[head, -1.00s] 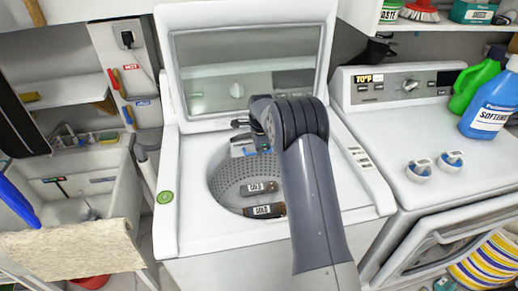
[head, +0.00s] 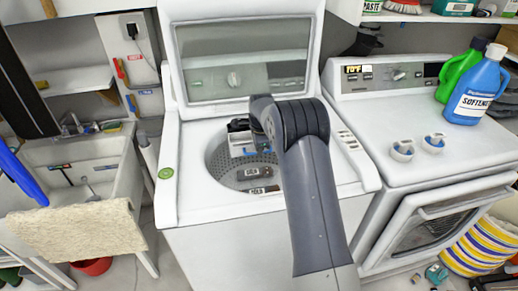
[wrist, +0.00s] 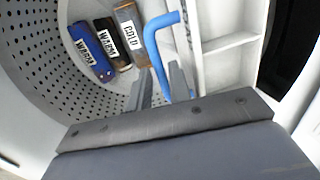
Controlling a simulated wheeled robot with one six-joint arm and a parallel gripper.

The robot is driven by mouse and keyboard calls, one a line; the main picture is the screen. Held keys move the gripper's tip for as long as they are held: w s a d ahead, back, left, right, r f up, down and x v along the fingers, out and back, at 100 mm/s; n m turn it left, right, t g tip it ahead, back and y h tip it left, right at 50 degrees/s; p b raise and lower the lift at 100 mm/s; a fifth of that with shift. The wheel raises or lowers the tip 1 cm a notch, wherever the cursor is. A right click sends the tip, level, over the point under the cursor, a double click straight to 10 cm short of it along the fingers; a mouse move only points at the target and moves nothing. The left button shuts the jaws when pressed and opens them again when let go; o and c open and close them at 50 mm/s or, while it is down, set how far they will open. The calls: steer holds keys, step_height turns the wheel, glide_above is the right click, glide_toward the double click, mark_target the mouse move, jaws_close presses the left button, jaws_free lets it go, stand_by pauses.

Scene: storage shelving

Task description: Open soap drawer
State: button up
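A white soap drawer with compartments (wrist: 228,45) fills the upper right of the wrist view, beside the washer's perforated drum. A bent blue handle (wrist: 153,45) stands at its near side. In the wrist view, my gripper (wrist: 160,82) is open, with the lower part of the blue handle between its two grey fingers. Gaps seem to remain on both sides. In the head view, part of the white drawer (head: 241,145) shows inside the open washer (head: 200,212), below my dark gripper (head: 239,126). My arm hides the right of the opening.
Objects labelled WARM (wrist: 88,52) and COLD (wrist: 131,34) lie in the drum. The washer's lid (head: 245,65) stands raised behind. A dryer (head: 385,150) with bottles stands right; a sink (head: 85,165) stands left.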

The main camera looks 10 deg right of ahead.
steer(key=shift+o, duration=1.2)
steer(key=shift+r, duration=0.1)
step_height(320, 180, up, 10)
steer(key=s+b, duration=0.1)
steer(key=s, duration=0.1)
steer(key=shift+r, duration=0.2)
steer(key=f, duration=0.3)
steer(key=w+f, duration=0.1)
steer(key=f, duration=0.3)
steer(key=w+f+p, duration=0.1)
steer(key=f, duration=0.2)
steer(key=shift+f, duration=0.3)
steer(key=shift+w, duration=0.1)
